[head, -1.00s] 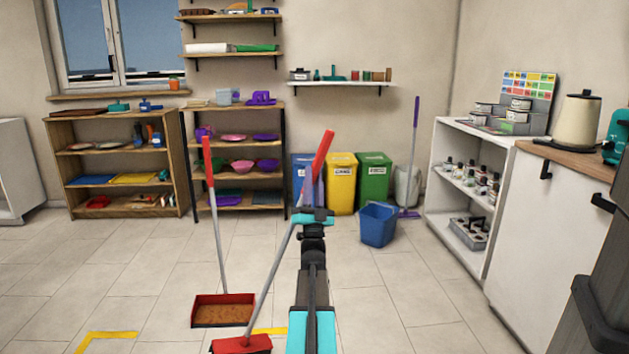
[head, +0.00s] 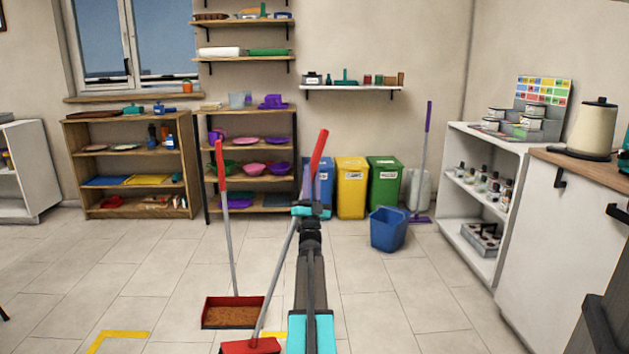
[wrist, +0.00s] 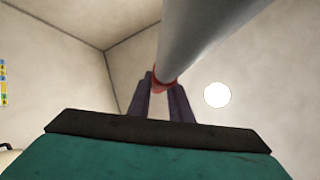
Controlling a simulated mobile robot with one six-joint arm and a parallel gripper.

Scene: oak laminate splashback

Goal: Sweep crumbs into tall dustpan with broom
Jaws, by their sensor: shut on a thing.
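The broom has a red grip (head: 318,153), a grey shaft and a red head (head: 250,347) low at the picture's bottom edge. My gripper (head: 306,209) is shut on the broom's shaft just below the red grip, and the broom leans. In the wrist view the fingers (wrist: 164,98) close around the pale shaft (wrist: 195,40) at a red part. The tall dustpan (head: 209,316) stands on the floor just behind the broom head, its long red-topped handle upright. Brown crumbs (head: 232,314) show inside the pan. Whether the broom's bristles touch the floor is hidden.
Yellow tape corners (head: 118,336) mark the floor near the dustpan. Shelves line the back wall and a white cabinet (head: 467,225) the right. The middle floor is clear.

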